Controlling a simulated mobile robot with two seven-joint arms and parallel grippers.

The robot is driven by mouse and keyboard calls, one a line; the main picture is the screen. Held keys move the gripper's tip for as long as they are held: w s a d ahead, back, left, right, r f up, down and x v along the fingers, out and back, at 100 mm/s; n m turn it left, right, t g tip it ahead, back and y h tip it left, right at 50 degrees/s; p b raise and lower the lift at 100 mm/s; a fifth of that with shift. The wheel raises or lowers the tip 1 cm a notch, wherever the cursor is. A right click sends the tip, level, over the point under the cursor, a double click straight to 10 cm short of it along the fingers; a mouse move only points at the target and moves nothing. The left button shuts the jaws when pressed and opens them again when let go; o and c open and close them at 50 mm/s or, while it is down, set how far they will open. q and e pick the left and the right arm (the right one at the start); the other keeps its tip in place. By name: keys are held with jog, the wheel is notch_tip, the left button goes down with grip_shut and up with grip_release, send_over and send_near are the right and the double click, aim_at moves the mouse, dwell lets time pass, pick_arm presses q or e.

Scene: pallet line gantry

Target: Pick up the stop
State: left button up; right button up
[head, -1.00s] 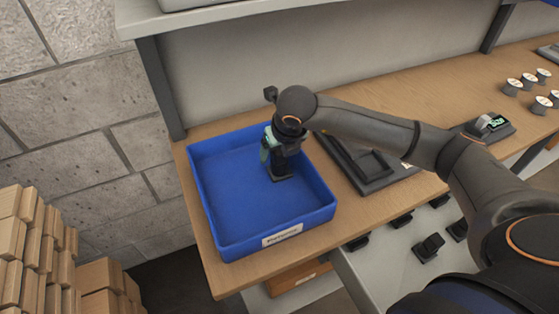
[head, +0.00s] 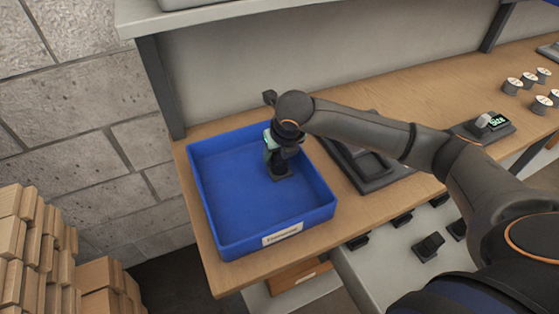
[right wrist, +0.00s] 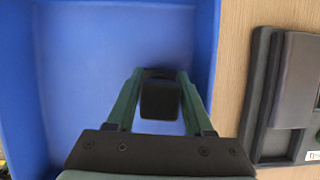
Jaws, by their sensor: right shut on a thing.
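The stop (right wrist: 160,98) is a small black block. In the right wrist view it sits between the two green fingers of my right gripper (right wrist: 158,85), which is shut on it. In the head view the right gripper (head: 279,160) reaches down into the blue tray, and the dark stop (head: 280,173) shows at its lower end, over the tray floor. I cannot tell whether the stop touches the floor. My left gripper is not in view.
The blue tray (head: 226,243) has raised walls and a white label on its front. A dark fixture (head: 372,180) lies on the wooden bench right of it. An open drawer (head: 388,262) below holds several black parts. Stacked wooden blocks (head: 35,245) stand at the left.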

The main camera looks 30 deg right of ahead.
grip_shut()
jog(key=shift+r, duration=0.1)
